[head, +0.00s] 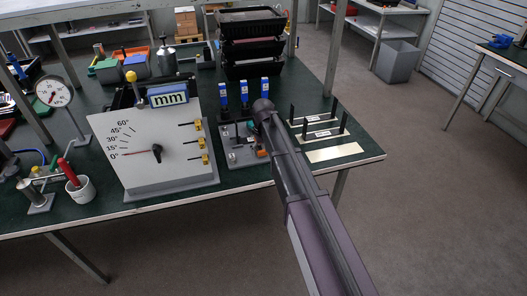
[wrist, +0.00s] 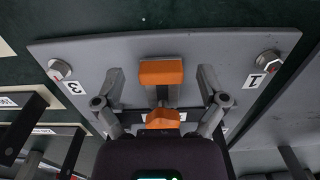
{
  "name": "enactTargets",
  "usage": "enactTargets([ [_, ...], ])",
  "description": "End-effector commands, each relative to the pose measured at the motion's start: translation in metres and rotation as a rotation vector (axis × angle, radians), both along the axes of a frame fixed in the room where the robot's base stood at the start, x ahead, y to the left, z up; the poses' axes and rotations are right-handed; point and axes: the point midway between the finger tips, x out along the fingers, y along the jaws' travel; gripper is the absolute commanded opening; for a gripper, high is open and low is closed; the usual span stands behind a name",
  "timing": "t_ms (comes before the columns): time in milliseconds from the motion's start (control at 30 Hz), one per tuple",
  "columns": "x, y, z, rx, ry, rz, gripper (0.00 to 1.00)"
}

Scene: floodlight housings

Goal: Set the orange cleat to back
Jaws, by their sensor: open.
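The orange cleat shows in the wrist view as an orange block (wrist: 161,72) with a second orange part (wrist: 162,118) nearer my gripper body. A dark grey piece lies between them. The cleat is on a grey plate (wrist: 220,48). In the head view, a small orange part (head: 262,153) shows on the plate (head: 236,157), beside my arm. My gripper (wrist: 160,78) is open, with one finger on each side of the orange parts and visible gaps to both. My arm hides most of the gripper in the head view. I cannot tell which way the cleat is set.
The plate has bolts at its corners and labels 3 (wrist: 74,87) and 1 (wrist: 254,80). Blue-topped items (head: 244,92) stand behind it. A grey angle panel (head: 150,150) is at left. Black handles (head: 318,130) stand at right, near the table edge.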

Motion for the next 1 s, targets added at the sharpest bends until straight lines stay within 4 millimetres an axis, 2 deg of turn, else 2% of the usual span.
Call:
enactTargets([
  [367, 0.029, 0.008, 0.0, 0.0, -0.001, 0.0, 0.91],
  [1000, 0.026, 0.008, 0.056, 0.0, -0.001, 0.0, 0.91],
])
